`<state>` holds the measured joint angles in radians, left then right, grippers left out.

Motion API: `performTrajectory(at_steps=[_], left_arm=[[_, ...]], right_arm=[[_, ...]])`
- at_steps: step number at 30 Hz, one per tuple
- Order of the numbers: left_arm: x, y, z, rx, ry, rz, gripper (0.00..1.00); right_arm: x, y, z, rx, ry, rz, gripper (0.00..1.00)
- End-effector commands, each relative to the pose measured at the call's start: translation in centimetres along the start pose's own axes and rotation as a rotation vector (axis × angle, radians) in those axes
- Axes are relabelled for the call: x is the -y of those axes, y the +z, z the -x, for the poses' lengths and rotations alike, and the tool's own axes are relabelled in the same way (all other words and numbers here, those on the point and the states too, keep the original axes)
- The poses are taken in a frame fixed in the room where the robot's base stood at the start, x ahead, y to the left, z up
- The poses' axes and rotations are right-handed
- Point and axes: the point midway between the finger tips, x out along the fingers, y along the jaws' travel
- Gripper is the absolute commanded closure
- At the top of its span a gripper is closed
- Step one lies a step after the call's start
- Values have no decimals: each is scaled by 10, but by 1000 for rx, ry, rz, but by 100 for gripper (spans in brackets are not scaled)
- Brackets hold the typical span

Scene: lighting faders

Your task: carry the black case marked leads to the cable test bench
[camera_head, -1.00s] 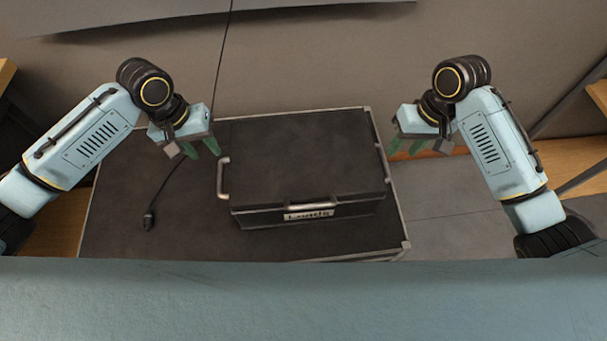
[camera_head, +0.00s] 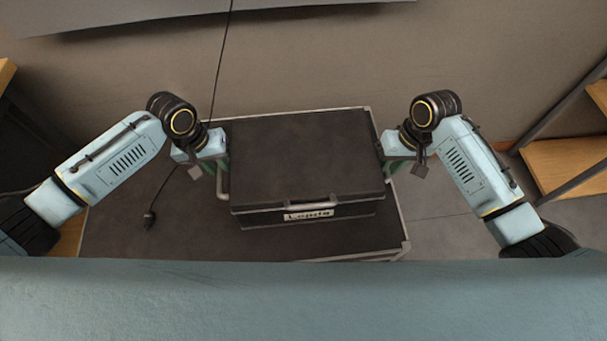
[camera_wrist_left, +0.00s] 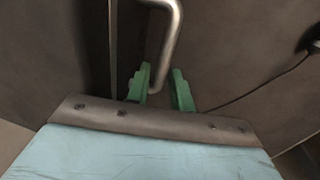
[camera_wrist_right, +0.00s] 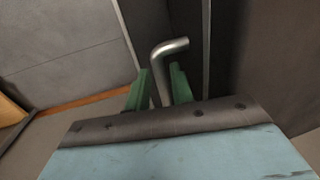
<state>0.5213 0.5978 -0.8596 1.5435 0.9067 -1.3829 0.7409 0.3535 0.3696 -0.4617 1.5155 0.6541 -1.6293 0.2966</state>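The black case (camera_head: 300,160) with a white "Leads" label lies flat on a dark, metal-edged surface (camera_head: 150,235). It has a metal handle at each side and one at the front. My left gripper (camera_head: 222,172) is at the left side handle; in the left wrist view, the handle (camera_wrist_left: 172,40) reaches between the open green fingers (camera_wrist_left: 162,90). My right gripper (camera_head: 391,163) is at the right side; its wrist view shows the right handle (camera_wrist_right: 170,47) between the open fingers (camera_wrist_right: 158,88). Both sets of fingers look apart, with gaps beside the bars. The test bench cannot be identified.
A black cable with a plug (camera_head: 149,218) lies on the surface left of the case. A wooden shelf unit (camera_head: 565,165) stands at the right. Grey floor (camera_head: 440,215) shows between it and the surface. A wall is behind.

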Motion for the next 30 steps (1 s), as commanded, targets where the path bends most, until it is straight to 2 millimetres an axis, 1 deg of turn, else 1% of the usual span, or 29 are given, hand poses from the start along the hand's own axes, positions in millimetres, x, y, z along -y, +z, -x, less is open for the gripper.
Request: performTrajectory(at_steps=[1,3,5,30], left_arm=[[0,0,0,0,0,0,84],[0,0,0,0,0,0,93],[0,0,0,0,0,0,100],[1,0,1,-1,-1,1,100]], right_arm=[[0,0,0,0,0,0,83],[0,0,0,0,0,0,93],[0,0,0,0,0,0,100],[0,0,1,0,0,0,100]])
